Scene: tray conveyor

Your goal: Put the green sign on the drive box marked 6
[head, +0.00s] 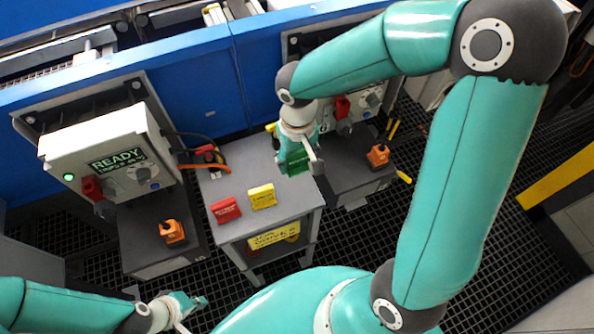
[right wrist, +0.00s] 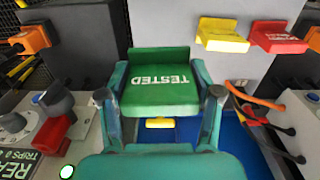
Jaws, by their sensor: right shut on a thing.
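My right gripper (head: 298,163) is shut on the green sign (head: 296,161), held above the grey cart between the two drive boxes. In the right wrist view the sign (right wrist: 162,90) sits between both fingers (right wrist: 161,82), its word TESTED upside down. The left drive box (head: 105,160) shows a READY label, a lit green lamp and a red switch. The right drive box (head: 365,100) is partly hidden by my right arm; its red switch and knob show.
A red sign (head: 225,210) and a yellow sign (head: 262,196) stand on the grey cart (head: 232,178). Orange padlock-like things (head: 172,231) (head: 378,155) sit on the bases below the boxes. Cables and a red plug lie at the cart's back left.

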